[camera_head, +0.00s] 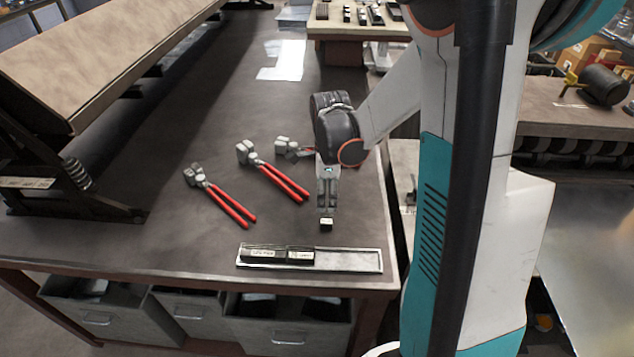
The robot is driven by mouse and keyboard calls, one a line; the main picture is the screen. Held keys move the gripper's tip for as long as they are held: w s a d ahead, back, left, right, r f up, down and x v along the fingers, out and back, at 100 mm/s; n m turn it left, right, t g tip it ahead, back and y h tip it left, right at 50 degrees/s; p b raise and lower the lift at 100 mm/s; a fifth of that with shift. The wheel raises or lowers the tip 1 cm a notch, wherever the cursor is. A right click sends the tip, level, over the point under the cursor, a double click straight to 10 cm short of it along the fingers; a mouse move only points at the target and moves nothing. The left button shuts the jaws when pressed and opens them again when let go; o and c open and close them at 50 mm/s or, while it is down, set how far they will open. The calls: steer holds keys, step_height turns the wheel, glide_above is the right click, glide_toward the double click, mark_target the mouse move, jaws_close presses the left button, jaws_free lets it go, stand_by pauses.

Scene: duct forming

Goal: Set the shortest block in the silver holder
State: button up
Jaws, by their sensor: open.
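The silver holder (350,261) is a shallow, long tray lying near the front edge of the table. Dark blocks with light markings, a longer one (264,254) and a shorter one (300,255), lie end to end in its left part; its right part is bare. A small dark block with a light face (326,224) is behind the holder, right at my fingertips. My gripper (327,208) points down over this small block and is open. I cannot tell whether the fingers are around the block or just above it, or whether the block touches the table.
Red-handled pliers (222,197) and two more such tools lie left of and behind my gripper. A large metal forming machine (95,55) stands at the left. White sheets (283,60) lie farther back. Drawers (290,325) are below the front edge. Table around the holder is clear.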

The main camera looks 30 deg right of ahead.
mark_target(327, 219)
step_height(327, 219, down, 9)
steer(key=b, duration=0.7)
steer(key=shift+f, duration=0.1)
jaws_close()
step_height(327, 219, up, 9)
steer(key=p, duration=0.6)
steer(key=shift+p, duration=0.45)
